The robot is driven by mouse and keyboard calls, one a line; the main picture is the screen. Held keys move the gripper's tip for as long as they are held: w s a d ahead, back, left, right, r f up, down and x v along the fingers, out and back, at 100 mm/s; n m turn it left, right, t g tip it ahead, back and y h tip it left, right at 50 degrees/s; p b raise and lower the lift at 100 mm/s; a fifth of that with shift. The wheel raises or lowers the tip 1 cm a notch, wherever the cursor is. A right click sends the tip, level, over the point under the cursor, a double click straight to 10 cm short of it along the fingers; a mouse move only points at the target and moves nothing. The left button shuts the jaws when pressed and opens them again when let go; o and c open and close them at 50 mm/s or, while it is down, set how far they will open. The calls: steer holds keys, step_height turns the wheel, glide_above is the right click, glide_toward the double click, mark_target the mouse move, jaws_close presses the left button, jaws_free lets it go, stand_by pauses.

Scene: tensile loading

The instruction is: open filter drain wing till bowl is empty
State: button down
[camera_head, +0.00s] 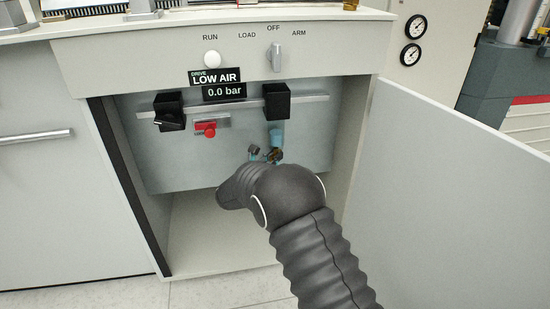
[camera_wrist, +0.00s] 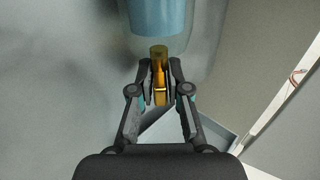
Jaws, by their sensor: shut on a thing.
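The filter bowl (camera_wrist: 158,18) is a clear cup with blue inside, at the top of the wrist view. In the head view the bowl (camera_head: 276,135) hangs below the right black filter block (camera_head: 276,101). The brass drain wing (camera_wrist: 160,88) sticks out below the bowl. My gripper (camera_wrist: 160,85) is shut on the drain wing, one finger on each side of it. In the head view my gripper (camera_head: 264,155) is under the bowl, and my wrist hides much of it. I cannot tell the liquid level in the bowl.
A display (camera_head: 224,91) reads 0.0 bar under a LOW AIR label. A red knob (camera_head: 209,130) and a left black block (camera_head: 169,110) sit on the same panel. The open cabinet door (camera_head: 450,200) stands to the right. The cabinet floor (camera_head: 215,235) is bare where visible.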

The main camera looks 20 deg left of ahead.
steer(key=n+y+b, duration=0.1)
steer(key=y+b, duration=0.1)
steer(key=n+y+b, duration=0.1)
steer(key=y, duration=0.1)
steer(key=shift+d+f+n+t+b, duration=0.15)
steer(key=shift+n+t+b, duration=0.15)
steer(key=shift+n+b, duration=0.1)
steer(key=shift+r+n+y+b, duration=0.2)
steer(key=shift+n+y+b, duration=0.6)
steer(key=shift+y, duration=0.5)
steer(key=c, duration=1.2)
jaws_free()
steer(key=s+d, duration=0.1)
steer(key=s, duration=1.1)
steer(key=shift+d, duration=0.2)
